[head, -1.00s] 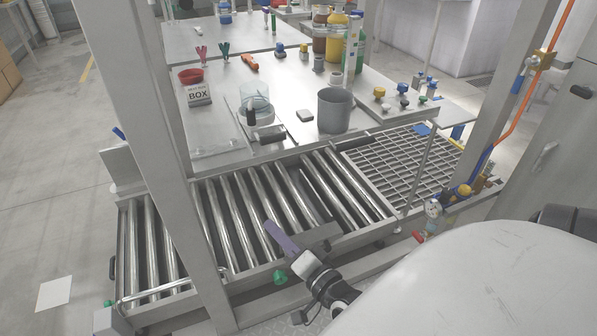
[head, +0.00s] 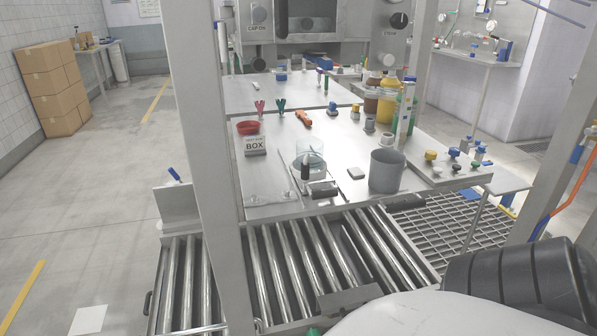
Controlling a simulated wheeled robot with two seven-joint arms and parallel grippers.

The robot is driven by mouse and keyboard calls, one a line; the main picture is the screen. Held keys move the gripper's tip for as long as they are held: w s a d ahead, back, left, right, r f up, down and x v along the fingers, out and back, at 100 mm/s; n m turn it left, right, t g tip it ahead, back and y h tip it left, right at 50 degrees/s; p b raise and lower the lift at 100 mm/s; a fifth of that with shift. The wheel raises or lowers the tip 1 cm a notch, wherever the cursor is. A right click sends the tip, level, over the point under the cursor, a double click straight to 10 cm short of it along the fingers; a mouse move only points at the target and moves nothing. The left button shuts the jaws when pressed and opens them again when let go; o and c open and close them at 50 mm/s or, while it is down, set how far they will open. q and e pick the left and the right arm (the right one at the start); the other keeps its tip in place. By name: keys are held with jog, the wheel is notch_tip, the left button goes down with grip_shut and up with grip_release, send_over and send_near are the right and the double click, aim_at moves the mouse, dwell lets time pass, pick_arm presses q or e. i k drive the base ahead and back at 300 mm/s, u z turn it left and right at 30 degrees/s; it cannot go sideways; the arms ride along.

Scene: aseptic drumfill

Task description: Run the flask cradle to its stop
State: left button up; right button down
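What looks like the flask cradle, a pale holder (head: 312,174), stands on the steel table in the head view. A clear glass vessel (head: 310,152) sits in or just behind it; I cannot tell which. A small dark upright piece (head: 305,166) stands at its front left. A grey block with dark ends (head: 322,189) lies at its front, near the table edge. A thin rail or rod runs beside the holder. Its stop cannot be made out. Neither of my grippers shows.
A box (head: 255,146) with a red bowl (head: 247,128) is at left. A roller conveyor (head: 290,268) runs in front; a steel post (head: 211,160) rises at left.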

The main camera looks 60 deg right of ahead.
aim_at(320, 185)
jog(key=i, duration=0.9)
jog(key=z, duration=0.4)
